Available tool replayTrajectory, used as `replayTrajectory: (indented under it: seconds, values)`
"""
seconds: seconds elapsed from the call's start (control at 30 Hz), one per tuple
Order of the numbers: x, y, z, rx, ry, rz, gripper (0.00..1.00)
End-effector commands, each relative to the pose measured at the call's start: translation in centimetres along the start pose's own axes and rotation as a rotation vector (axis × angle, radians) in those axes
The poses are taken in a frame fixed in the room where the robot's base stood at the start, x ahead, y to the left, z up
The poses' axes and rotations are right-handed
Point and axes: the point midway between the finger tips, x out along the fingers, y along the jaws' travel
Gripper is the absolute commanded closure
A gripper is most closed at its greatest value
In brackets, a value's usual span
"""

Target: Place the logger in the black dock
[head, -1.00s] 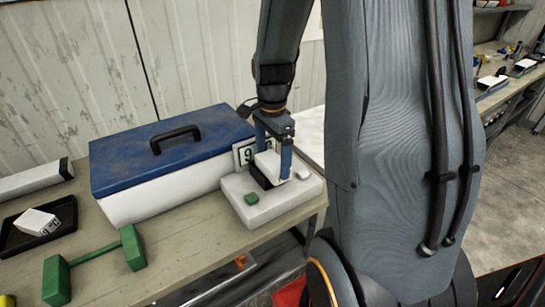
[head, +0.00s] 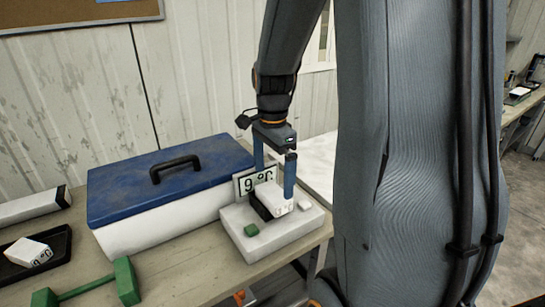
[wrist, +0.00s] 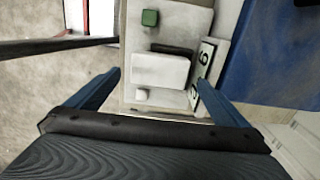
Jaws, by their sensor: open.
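A white logger (head: 273,199) with dark lettering on its face sits at the black dock (head: 256,208), which is mostly hidden behind it. The dock is on a pale grey block at the bench's right end. I cannot tell whether the logger is fully seated. In the wrist view the logger (wrist: 160,70) lies beside a dark strip of the dock (wrist: 172,48). My gripper (head: 274,184) is open, with one finger on each side of the logger and a gap to both fingers in the wrist view (wrist: 160,78).
The grey block (head: 270,240) also carries a green cube (head: 251,230), a small white button (head: 304,205) and a "9 °C" sign (head: 243,186). A blue-lidded box (head: 130,185) stands close at left. Farther left are a black tray (head: 62,245) with a white lettered block (head: 28,252) and a green dumbbell-shaped piece (head: 125,281).

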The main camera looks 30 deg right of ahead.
Motion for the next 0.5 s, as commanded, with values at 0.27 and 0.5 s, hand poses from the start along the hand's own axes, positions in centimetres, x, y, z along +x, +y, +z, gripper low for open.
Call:
replayTrajectory:
  seconds: [0.27,0.5]
  values:
    - [-5.2,-0.1,0.0,0.0,0.001,-0.004,0.0]
    - [-7.1,0.0,0.1,-0.014,0.0,0.0,0.0]
